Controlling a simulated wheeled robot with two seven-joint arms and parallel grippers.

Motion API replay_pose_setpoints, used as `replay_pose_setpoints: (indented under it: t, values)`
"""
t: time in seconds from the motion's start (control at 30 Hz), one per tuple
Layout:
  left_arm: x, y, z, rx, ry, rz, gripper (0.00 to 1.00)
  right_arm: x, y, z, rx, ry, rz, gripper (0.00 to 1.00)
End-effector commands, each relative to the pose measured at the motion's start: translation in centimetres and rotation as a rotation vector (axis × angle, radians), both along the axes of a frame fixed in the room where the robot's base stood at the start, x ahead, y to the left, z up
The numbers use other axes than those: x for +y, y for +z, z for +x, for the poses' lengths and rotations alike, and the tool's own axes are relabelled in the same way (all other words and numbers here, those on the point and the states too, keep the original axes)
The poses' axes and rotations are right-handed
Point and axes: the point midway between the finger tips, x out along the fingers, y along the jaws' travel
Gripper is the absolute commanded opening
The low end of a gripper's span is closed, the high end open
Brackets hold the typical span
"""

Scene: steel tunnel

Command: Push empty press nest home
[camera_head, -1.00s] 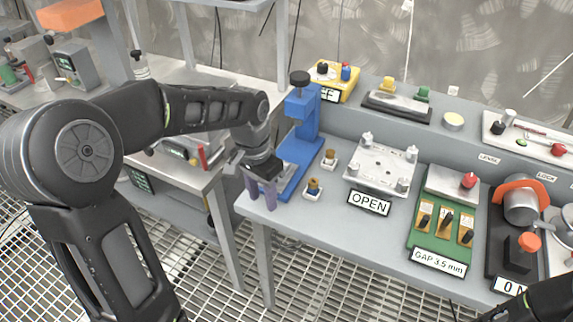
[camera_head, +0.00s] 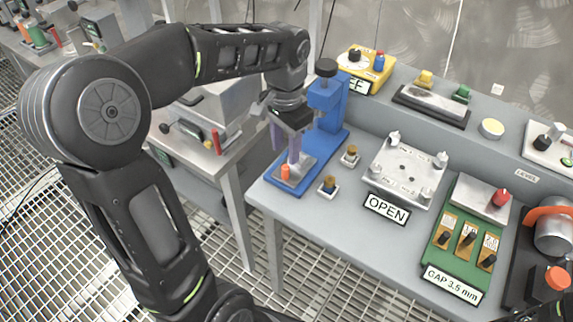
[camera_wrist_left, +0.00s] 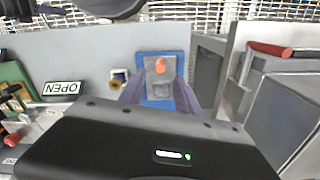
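The blue press (camera_head: 327,105) stands at the left end of the grey workbench, with a black knob on top. Its nest is a grey metal plate (camera_head: 302,167) on the blue base, with an orange knob (camera_head: 285,172) at its front end. I see no part on the visible area of the plate. My left gripper (camera_head: 285,153) points down over the nest, behind the orange knob, its two purple fingers apart. In the left wrist view the fingers (camera_wrist_left: 160,98) stand either side of the grey plate (camera_wrist_left: 158,84), nothing between them. Contact cannot be told. My right gripper is not visible.
Further right are a plate fixture (camera_head: 405,172) with an OPEN sign (camera_head: 386,208) and a green gap board (camera_head: 457,240). A yellow box (camera_head: 366,65) is behind.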

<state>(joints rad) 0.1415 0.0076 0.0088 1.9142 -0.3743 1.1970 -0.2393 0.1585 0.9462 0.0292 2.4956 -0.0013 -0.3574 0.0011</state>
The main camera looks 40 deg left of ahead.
Motion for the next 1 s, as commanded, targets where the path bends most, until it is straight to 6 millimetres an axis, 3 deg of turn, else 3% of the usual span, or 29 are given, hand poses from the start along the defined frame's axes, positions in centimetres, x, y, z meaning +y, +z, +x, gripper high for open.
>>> replay_pose_setpoints:
  t: [0.43,0.8,1.0]
  values:
    - [0.0,-6.3,-0.1,0.002,0.0,0.0,0.39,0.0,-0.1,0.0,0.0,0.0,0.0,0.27]
    - [0.0,-6.9,0.0,-0.001,0.001,0.0,0.39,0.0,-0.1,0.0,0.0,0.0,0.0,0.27]
    - [0.0,-6.9,0.0,-0.001,0.001,0.0,0.23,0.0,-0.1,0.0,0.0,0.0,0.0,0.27]
